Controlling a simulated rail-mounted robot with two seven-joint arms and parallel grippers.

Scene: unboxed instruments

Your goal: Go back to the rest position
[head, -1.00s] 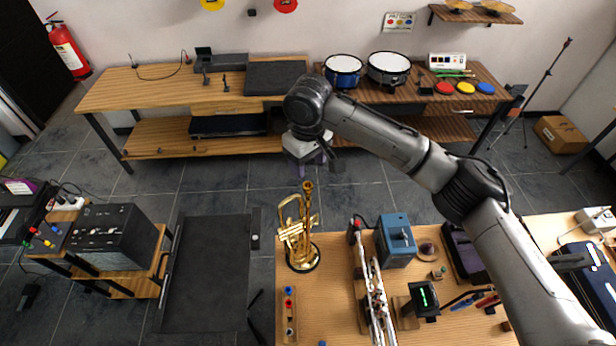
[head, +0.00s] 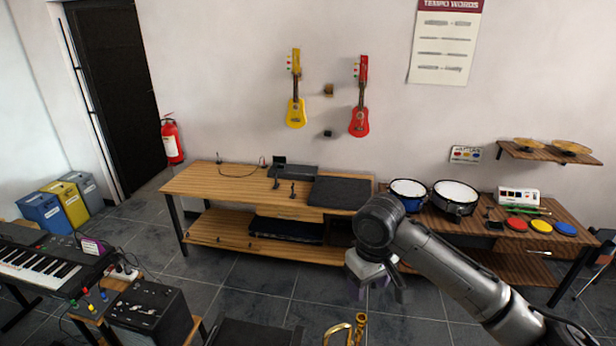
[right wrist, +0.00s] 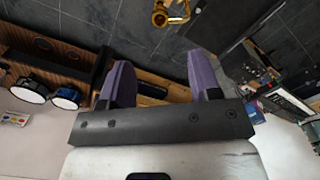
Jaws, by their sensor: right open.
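My right gripper (head: 381,289) is in the lower middle of the head view, at the end of my grey right arm, in front of the wooden bench. In the right wrist view its two purple fingers (right wrist: 164,85) stand wide apart with nothing between them. The gold trumpet (head: 346,328) shows only its top at the bottom edge of the head view, below and left of the gripper and apart from it. Part of it also shows at the top of the right wrist view (right wrist: 170,12). My left gripper is not seen.
A long wooden bench (head: 215,185) stands along the wall, with a blue drum (head: 409,190) and a white-topped drum (head: 455,197) at right. A keyboard (head: 45,270) and a black amplifier (head: 150,315) stand at lower left. Grey floor (head: 235,285) between them is clear.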

